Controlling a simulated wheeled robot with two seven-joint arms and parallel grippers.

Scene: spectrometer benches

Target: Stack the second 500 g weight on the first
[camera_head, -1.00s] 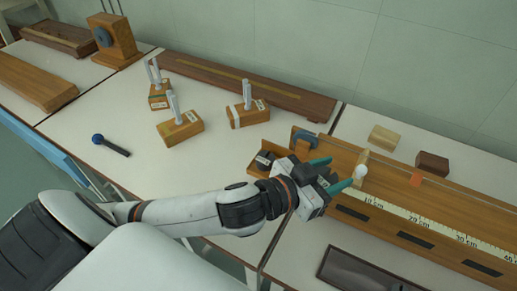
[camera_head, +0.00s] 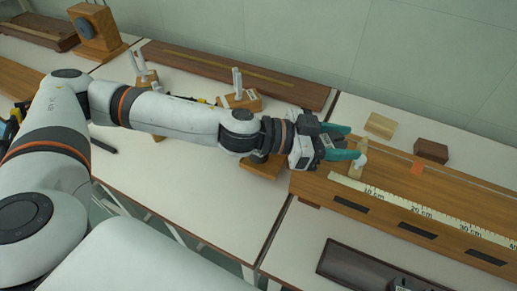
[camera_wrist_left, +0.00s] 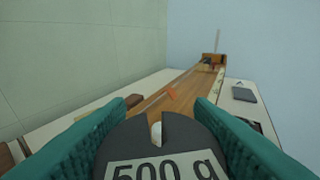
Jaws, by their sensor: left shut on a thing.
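In the left wrist view a dark grey slotted disc labelled "500 g" (camera_wrist_left: 160,155) sits between the two teal fingers of my left gripper (camera_wrist_left: 160,140). The gripper is shut on this weight. In the head view my left gripper (camera_head: 343,143) is over the left end of the wooden track (camera_head: 325,185), its fingers pointing right. The held weight is mostly hidden there by the fingers and wrist. I cannot make out another 500 g weight in either current view. My right gripper is not in view.
A wooden post with a white knob (camera_head: 361,160) stands on the track close to the fingertips. A measuring scale (camera_head: 420,211) runs along the track. Two small blocks, one pale (camera_head: 380,125) and one dark (camera_head: 431,151), lie behind. A wooden holder (camera_head: 262,167) is partly hidden by my arm.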

